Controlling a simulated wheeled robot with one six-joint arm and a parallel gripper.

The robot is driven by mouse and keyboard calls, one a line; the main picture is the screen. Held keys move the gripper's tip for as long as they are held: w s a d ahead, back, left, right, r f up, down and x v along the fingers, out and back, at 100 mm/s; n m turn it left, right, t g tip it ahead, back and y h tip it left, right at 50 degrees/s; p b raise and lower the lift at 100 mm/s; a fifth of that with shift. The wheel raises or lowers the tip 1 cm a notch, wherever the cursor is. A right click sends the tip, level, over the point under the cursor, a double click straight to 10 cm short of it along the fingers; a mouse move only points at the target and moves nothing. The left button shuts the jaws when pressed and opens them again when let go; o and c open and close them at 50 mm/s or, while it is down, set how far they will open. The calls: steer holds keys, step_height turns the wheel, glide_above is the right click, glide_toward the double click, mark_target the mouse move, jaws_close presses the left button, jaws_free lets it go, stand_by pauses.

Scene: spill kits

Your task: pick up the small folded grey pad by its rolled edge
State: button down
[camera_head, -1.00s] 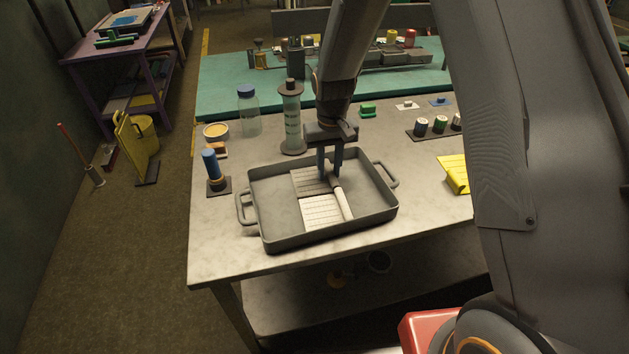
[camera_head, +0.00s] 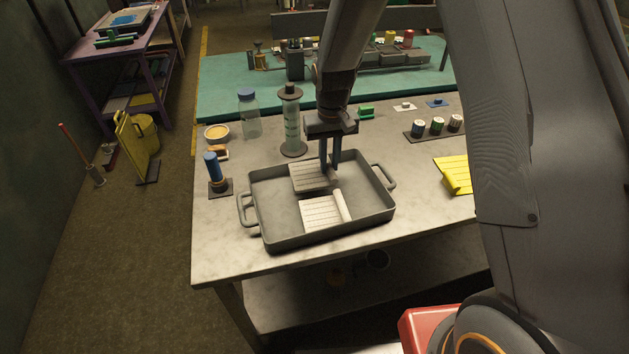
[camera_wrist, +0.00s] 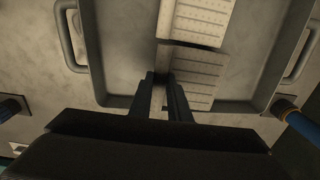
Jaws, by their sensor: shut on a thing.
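The small folded grey pad (camera_head: 307,177) is at the back of the grey tray (camera_head: 273,241), its rolled edge at its right side. My gripper (camera_head: 331,172) points down over the tray and is shut on the rolled edge. The pad looks slightly raised above the tray floor. A white pad (camera_head: 318,214) with a rolled right edge lies in front of it in the tray. In the wrist view the grey pad (camera_wrist: 193,75) extends to the right of my fingers (camera_wrist: 166,92), and the white pad (camera_wrist: 203,20) is above it.
The tray has handles at left and right. A blue-topped cylinder (camera_head: 212,168), a clear blue-capped bottle (camera_head: 249,115) and a tall clear cylinder (camera_head: 291,120) stand left of and behind it. The table's front left is clear.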

steer(key=shift+r+p, duration=0.9)
steer(key=shift+r, duration=0.7)
